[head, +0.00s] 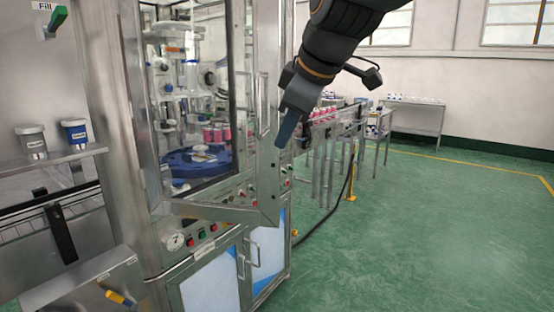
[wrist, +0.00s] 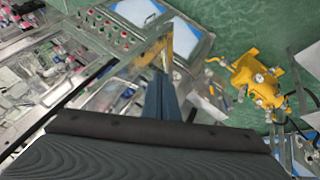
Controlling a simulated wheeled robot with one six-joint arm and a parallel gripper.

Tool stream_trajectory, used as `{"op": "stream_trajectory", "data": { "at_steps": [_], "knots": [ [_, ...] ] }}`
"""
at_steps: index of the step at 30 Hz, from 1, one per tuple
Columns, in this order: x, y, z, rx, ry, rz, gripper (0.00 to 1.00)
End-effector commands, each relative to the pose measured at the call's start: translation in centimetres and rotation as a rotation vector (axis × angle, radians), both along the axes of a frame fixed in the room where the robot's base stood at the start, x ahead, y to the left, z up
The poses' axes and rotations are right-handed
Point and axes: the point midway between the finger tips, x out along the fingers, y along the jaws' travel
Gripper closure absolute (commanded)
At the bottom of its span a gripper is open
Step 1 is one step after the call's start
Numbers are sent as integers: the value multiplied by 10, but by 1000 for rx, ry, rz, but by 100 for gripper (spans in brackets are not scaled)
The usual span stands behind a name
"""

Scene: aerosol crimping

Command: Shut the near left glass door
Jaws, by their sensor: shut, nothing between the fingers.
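The near left glass door (head: 264,165) is on the front of the steel machine and stands ajar. Its metal right stile and lower rail stick out from the machine front, with a long handle (head: 262,100) on the stile. My gripper (head: 284,138) points down just right of this stile, its blue fingers together and empty. I cannot tell whether they touch the door. In the wrist view the blue fingers (wrist: 161,98) are closed together, beside a metal frame edge that I cannot clearly identify.
Inside the machine is a blue turntable (head: 195,160) with pink cans behind it. Red and green buttons (head: 202,233) and cabinet doors (head: 262,255) lie below. A conveyor with pink cans (head: 325,114) runs behind. The green floor (head: 420,230) at right is open. A yellow device (wrist: 258,78) shows in the wrist view.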

Motion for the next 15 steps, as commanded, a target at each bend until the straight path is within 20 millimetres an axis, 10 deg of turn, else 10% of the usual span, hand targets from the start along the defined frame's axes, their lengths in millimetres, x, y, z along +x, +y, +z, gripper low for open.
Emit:
{"op": "stream_trajectory", "data": {
  "at_steps": [15],
  "knots": [
    [44, 21, -64, -4, 3, 3, 100]
  ]
}}
